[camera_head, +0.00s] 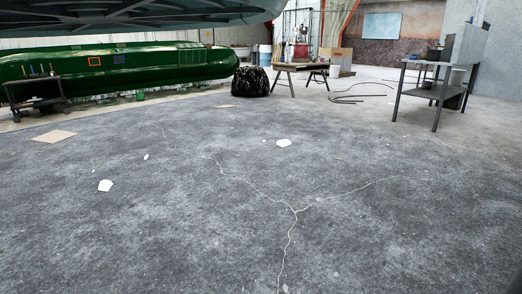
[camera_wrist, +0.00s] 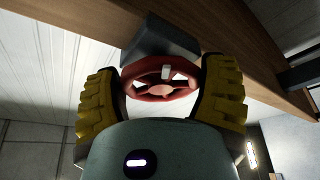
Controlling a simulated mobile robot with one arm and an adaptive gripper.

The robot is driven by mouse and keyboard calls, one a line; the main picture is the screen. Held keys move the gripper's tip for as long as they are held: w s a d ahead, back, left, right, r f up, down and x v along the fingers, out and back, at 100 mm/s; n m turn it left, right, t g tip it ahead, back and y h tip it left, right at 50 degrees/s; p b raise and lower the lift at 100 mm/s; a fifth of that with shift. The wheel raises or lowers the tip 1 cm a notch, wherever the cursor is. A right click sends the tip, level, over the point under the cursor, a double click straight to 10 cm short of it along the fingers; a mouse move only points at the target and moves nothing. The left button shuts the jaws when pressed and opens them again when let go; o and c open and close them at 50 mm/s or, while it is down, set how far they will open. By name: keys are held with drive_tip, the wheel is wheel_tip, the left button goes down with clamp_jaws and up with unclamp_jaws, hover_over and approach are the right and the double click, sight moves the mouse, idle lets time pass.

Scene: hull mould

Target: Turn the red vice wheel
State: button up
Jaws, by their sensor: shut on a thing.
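The red vice wheel (camera_wrist: 146,92) shows in the wrist view, a round rim with spokes and a small pale handle or tab (camera_wrist: 166,72) near its top. Behind it is a dark grey vice body (camera_wrist: 160,42) under a brown wooden beam or bench edge (camera_wrist: 240,40). My gripper (camera_wrist: 162,90) has its yellow padded fingers on the left and right sides of the wheel, shut on its rim. The lower part of the wheel is partly hidden by my gripper's body. I cannot make out the wheel or my gripper in the head view.
The head view shows open, cracked concrete floor (camera_head: 200,230) with a few pale scraps. A green hull mould (camera_head: 130,68) lies at the back left. A black bag (camera_head: 250,81), a trestle table (camera_head: 300,68) and a metal shelf table (camera_head: 432,92) stand farther back.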

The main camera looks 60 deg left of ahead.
drive_tip(key=m+b, duration=0.2)
drive_tip(key=b, duration=0.1)
drive_tip(key=m+g+h+b, duration=0.1)
drive_tip(key=m+b, duration=0.1)
drive_tip(key=b, duration=0.1)
drive_tip(key=m+g+b, duration=0.1)
drive_tip(key=m+b, duration=0.1)
drive_tip(key=b, duration=0.1)
drive_tip(key=shift+w+f+h, duration=0.1)
drive_tip(key=shift+f+h, duration=0.2)
drive_tip(key=shift+f, duration=0.1)
drive_tip(key=shift+r+m+g+b, duration=0.25)
drive_tip(key=shift+m+g+b, duration=0.25)
drive_tip(key=shift+m+b, duration=0.45)
drive_tip(key=shift+r, duration=0.15)
drive_tip(key=o, duration=1)
drive_tip(key=v, duration=1.2)
drive_tip(key=shift+w+d, duration=0.1)
